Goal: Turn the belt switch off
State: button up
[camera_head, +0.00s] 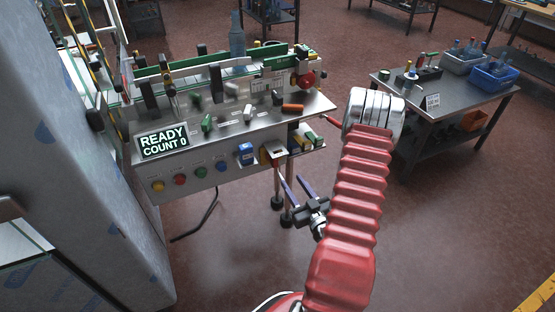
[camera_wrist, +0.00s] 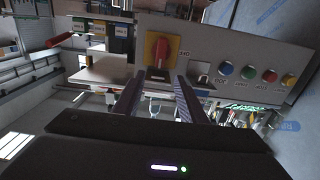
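A red rotary switch knob on a yellow plate (camera_wrist: 160,50) sits on the machine's front panel, in the upper middle of the wrist view. In the head view the yellow plate (camera_head: 272,156) is at the right end of the panel's button row, seen at a slant. My gripper (camera_wrist: 160,78) is open, its two fingers apart and pointing at the plate, with the knob between their tips in the picture. In the head view my gripper (camera_head: 292,180) is just below and in front of the plate. I cannot tell whether the fingers touch the knob.
The panel has yellow, red, green and blue buttons (camera_head: 189,176) and a display (camera_head: 164,141) reading READY COUNT 0. A blue item (camera_head: 246,154) is beside the plate. A red handle (camera_head: 331,120) projects at the machine's right. A side table (camera_head: 431,94) stands at right; floor between is clear.

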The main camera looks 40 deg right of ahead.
jog(key=x, duration=1.3)
jog(key=shift+w+d, duration=0.15)
jog(key=shift+w, duration=0.2)
jog(key=shift+f, duration=0.1)
jog(key=shift+c, duration=0.5)
grip_shut()
